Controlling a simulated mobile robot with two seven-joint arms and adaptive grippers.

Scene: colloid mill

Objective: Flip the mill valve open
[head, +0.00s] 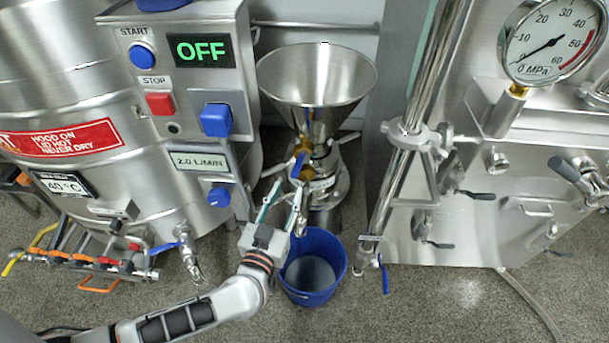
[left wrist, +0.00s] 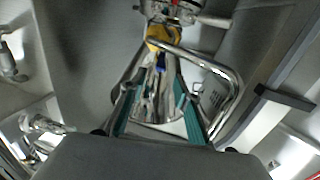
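The mill is a steel funnel hopper (head: 316,80) over a steel body with a brass-coloured fitting. Its valve has a blue handle (head: 298,166) that stands roughly upright just below the funnel. My left gripper (head: 283,192) is beside the mill outlet, just below the handle, with its teal-lined fingers apart. In the left wrist view my left gripper (left wrist: 157,105) has bright metal of the mill (left wrist: 152,85) between or beyond its fingers, with a yellow fitting (left wrist: 158,36) and a little blue above. I cannot tell whether the fingers touch anything. My right gripper is not in view.
A blue bucket (head: 312,268) stands on the floor below the outlet. A control box (head: 190,80) showing OFF and a steel tank (head: 60,130) are at left. A steel pipe stand (head: 405,160) and a panel with a pressure gauge (head: 550,42) are at right.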

